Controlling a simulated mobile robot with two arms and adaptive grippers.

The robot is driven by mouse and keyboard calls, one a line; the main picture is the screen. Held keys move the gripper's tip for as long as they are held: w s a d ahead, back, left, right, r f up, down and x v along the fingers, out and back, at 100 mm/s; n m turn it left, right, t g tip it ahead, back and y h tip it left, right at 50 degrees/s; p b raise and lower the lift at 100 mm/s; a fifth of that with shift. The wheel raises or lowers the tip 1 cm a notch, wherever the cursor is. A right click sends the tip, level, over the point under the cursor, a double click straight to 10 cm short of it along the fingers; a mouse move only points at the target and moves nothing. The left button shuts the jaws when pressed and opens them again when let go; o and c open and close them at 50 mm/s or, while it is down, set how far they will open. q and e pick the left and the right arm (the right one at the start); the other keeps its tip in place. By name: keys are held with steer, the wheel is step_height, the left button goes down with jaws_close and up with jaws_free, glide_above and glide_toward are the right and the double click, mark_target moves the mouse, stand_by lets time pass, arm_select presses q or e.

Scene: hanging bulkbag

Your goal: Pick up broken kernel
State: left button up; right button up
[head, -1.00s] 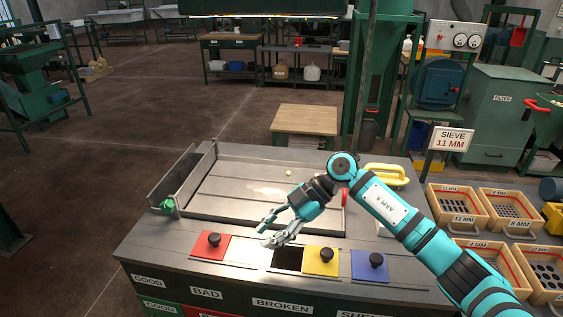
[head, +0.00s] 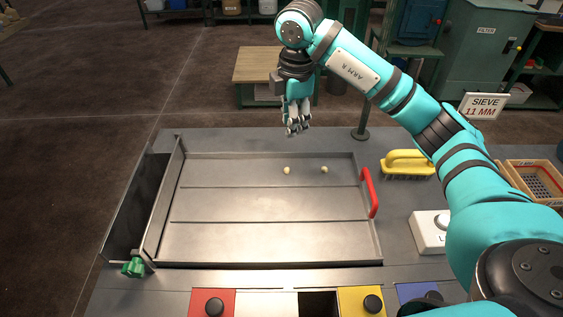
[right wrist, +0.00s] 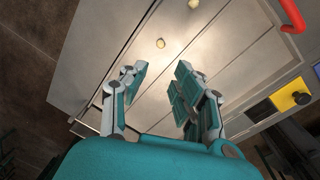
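Two small pale-yellow kernels lie apart on the metal sorting tray (head: 270,240), toward its back: a left kernel (head: 286,170) and a right kernel (head: 324,169). They are too small to tell which is broken. Both also show in the right wrist view, one kernel (right wrist: 160,43) ahead of the fingers and another kernel (right wrist: 193,4) at the top edge. My right gripper (head: 296,129) points down above the tray's back edge, behind the kernels. In the right wrist view its fingers (right wrist: 155,85) are spread with nothing between them. My left gripper is not in view.
A red handle (head: 370,192) stands at the tray's right side, and a yellow-handled brush (head: 407,164) lies beyond it. Red (head: 213,302), yellow (head: 361,301) and blue (head: 418,294) lids line the front. A dark open slot (head: 318,304) lies between red and yellow.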

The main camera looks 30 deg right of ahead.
steer(key=p, duration=0.1)
glide_toward(288, 168)
step_height(288, 168, down, 3)
steer(key=shift+w+r+p, duration=0.1)
steer(key=shift+p, duration=0.3)
steer(key=shift+f, duration=0.45)
steer(key=f+p, duration=0.1)
steer(key=f, duration=0.1)
steer(key=f+p, duration=0.1)
steer(key=f, duration=0.1)
steer(key=shift+w+f, duration=0.25)
steer(key=shift+f, duration=0.25)
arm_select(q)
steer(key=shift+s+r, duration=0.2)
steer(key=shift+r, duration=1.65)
arm_select(e)
steer(key=c, duration=0.4)
